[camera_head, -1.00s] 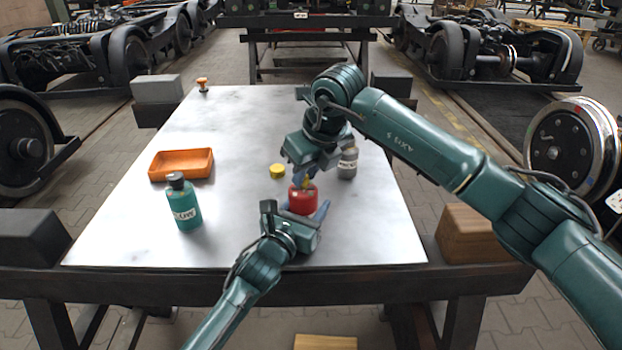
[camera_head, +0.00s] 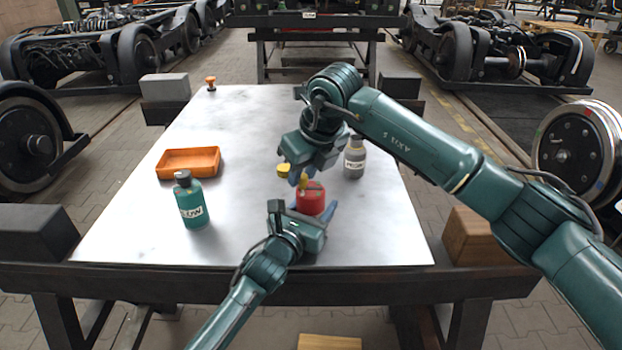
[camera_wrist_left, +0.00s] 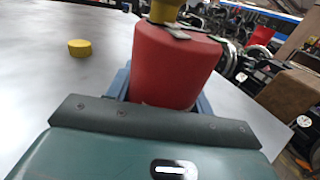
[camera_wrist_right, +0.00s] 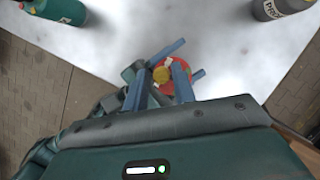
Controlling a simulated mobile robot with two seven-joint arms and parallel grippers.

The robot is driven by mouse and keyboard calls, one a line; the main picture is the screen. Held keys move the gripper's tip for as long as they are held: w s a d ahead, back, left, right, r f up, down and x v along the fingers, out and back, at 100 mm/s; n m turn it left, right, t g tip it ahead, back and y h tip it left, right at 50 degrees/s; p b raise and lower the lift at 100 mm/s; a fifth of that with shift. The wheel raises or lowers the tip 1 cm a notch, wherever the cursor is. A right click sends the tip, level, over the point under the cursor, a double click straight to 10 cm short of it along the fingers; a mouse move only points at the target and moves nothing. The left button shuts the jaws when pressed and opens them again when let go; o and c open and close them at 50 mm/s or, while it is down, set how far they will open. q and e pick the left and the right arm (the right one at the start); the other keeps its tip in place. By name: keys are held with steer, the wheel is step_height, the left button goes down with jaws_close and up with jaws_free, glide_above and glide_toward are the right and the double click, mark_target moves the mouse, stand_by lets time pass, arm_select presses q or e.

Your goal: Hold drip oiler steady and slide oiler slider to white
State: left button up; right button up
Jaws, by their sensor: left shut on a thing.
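The red drip oiler (camera_head: 311,200) stands upright near the front of the metal table, with a yellow top piece (camera_head: 303,181). In the left wrist view the red body (camera_wrist_left: 172,65) fills the space between my left gripper's blue fingers, with a flat grey piece (camera_wrist_left: 172,31) on its top. My left gripper (camera_head: 313,212) is shut on the oiler. My right gripper (camera_head: 297,177) is just above the oiler, pointing down. In the right wrist view its fingers are apart, with the yellow top (camera_wrist_right: 161,74) between them, apparently untouched. I cannot make out the slider's setting.
A teal bottle (camera_head: 190,205) and an orange tray (camera_head: 176,163) are on the left of the table. A grey bottle (camera_head: 355,160) stands right of my right gripper, and a yellow disc (camera_head: 283,170) lies left of it. The front right of the table (camera_head: 385,225) is clear.

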steer(key=o, duration=0.3)
steer(key=shift+d, duration=0.1)
steer(key=v, duration=1.2)
arm_select(q)
steer(key=o, duration=1.1)
steer(key=shift+a, duration=0.1)
